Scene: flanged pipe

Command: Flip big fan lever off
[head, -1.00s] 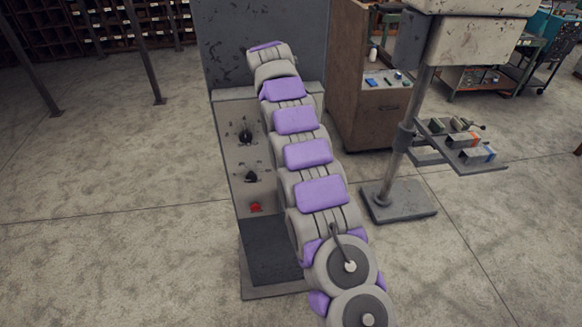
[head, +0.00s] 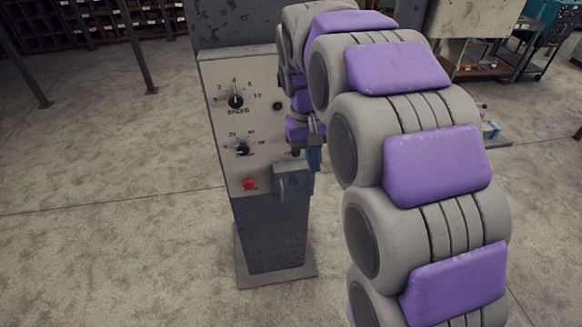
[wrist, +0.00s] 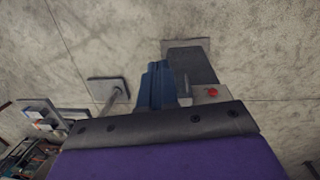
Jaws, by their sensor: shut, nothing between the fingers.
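A grey control stand (head: 270,235) has a sloped panel (head: 262,120) with dials and buttons. A grey switch box (head: 293,178) sits at the panel's lower right edge, with what looks like a lever on its front; the lever's position is not clear. My gripper (head: 314,158), with dark blue fingers, is just behind and right of this box. It is shut and empty. I cannot tell whether it touches the box. In the wrist view the blue fingers (wrist: 155,86) are beside the stand (wrist: 192,62). My arm hides the panel's right part.
The panel carries a speed dial (head: 236,101), a second dial (head: 242,150), a red button (head: 249,185) and a dark green button (head: 278,106). A tall dark grey plate (head: 225,25) rises behind it. The floor left of the stand is clear.

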